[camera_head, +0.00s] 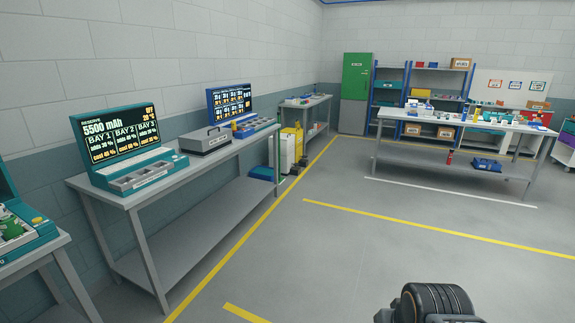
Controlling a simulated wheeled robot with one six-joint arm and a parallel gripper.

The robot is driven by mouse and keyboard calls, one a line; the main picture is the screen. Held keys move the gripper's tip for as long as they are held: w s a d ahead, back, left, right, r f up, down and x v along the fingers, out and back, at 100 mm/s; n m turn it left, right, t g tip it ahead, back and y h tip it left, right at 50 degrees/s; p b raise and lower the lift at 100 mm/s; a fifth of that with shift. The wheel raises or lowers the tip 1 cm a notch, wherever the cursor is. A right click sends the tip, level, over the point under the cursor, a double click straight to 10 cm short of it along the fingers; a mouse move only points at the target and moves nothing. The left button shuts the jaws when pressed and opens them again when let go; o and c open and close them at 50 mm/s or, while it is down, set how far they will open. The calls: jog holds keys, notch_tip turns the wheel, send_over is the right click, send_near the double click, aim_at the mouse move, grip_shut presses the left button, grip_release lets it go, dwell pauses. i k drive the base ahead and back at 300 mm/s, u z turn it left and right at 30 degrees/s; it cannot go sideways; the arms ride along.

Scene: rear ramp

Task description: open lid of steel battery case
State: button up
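A grey steel case (205,140) with a dark handle on top sits on the long grey bench along the left wall. It looks like the steel battery case, and its lid appears shut. It stands between a teal console and a blue console. My gripper's fingers are not in view. A dark rounded part of my own body shows at the bottom right, far from the case.
The teal console (128,150) and the blue console (238,110) share the grey bench (185,173). Another teal unit (20,225) stands at the left edge. A white-topped table (465,122) stands at the back right. The floor (330,255) right of the bench is clear.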

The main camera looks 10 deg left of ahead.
aim_at(202, 140)
jog(key=u, duration=0.3)
jog(key=i, duration=2.45)
jog(key=u, duration=1.15)
jog(key=i, duration=2.25)
jog(key=u, duration=0.6)
